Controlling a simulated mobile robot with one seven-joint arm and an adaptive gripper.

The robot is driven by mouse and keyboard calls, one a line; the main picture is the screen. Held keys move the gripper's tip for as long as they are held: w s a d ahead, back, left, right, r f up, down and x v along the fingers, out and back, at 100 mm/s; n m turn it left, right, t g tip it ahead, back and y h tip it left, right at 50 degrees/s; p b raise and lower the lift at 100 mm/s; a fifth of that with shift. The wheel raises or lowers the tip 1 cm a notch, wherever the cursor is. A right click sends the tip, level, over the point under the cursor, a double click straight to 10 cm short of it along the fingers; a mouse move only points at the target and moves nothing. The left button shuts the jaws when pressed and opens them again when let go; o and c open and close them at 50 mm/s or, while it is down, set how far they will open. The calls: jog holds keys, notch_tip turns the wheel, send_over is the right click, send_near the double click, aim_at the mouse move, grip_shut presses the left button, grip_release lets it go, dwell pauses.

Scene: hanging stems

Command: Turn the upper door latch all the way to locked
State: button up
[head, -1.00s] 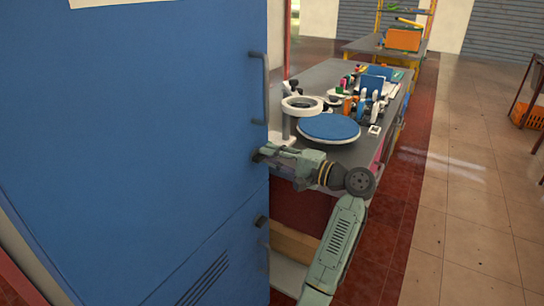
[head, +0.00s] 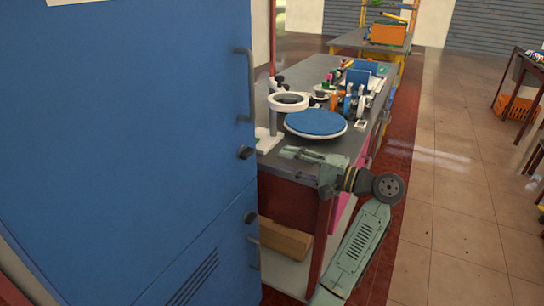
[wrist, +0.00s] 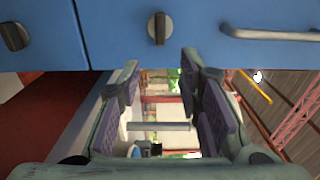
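The upper door latch (head: 245,152) is a small dark knob on the blue door (head: 130,130), near its edge below the upper handle. In the wrist view the upper latch (wrist: 157,28) shows at the top centre, its ridge upright in the picture. My gripper (head: 284,153) is to the right of the latch, apart from it, with fingers towards the door. In the wrist view my gripper (wrist: 160,75) has its two fingers spread with nothing between them. The latch lies just beyond the fingertips, untouched.
A lower latch (head: 251,217) sits below, also in the wrist view (wrist: 14,37). A long handle (head: 246,85) is above the upper latch. Behind my gripper stands a workbench (head: 300,162) with a magnifier lamp (head: 288,101) and a blue round turntable (head: 316,123). Open floor lies right.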

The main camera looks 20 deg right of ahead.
jog(key=shift+v, duration=1.4)
jog(key=shift+d, duration=0.1)
